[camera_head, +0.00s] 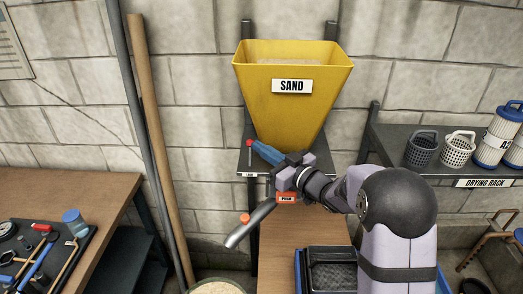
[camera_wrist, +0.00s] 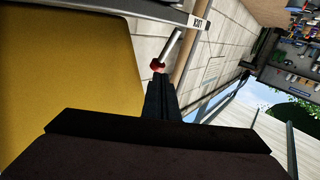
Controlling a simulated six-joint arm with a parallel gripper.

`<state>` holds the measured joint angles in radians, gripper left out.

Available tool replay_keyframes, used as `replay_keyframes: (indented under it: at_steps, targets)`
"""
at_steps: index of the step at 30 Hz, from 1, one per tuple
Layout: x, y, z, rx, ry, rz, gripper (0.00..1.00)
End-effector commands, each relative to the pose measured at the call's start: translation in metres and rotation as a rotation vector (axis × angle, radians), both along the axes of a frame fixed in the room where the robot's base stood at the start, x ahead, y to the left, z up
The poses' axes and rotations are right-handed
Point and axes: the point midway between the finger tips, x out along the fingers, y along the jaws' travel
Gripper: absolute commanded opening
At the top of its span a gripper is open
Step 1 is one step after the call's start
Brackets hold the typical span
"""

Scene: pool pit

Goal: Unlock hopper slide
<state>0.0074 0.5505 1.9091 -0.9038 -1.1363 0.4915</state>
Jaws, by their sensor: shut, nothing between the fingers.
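The yellow hopper (camera_head: 292,110) with a SAND label stands on a dark shelf plate (camera_head: 245,160); its yellow wall (camera_wrist: 60,80) fills the left of the wrist view. A thin upright lever with a red knob (camera_head: 250,143) stands at the plate's front left, above a small label; the knob (camera_wrist: 158,65) also shows in the wrist view. My gripper (camera_head: 254,146) is shut and empty, its blue fingers pointing left at the lever. In the wrist view the fingertips (camera_wrist: 158,77) are right by the knob; I cannot tell whether they touch. My wrist hides part of the plate.
Below the plate are a red PUSH label (camera_head: 287,198) and a grey spout (camera_head: 245,230) with an orange knob. A bucket (camera_head: 217,287) of sand stands below. A wooden pole (camera_head: 150,130) leans on the wall. A drying rack (camera_head: 460,168) with baskets is right, a tool bench (camera_head: 100,190) left.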

Motion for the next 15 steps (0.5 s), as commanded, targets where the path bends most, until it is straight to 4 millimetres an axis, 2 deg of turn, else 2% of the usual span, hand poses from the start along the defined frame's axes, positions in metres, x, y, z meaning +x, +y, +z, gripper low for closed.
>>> replay_keyframes:
  at_steps: [7,15]
  targets:
    - [-0.013,-0.016,0.008,0.000,0.000,-0.003,0.00]
    - [-0.043,-0.049,0.016,-0.002,-0.004,-0.004,0.00]
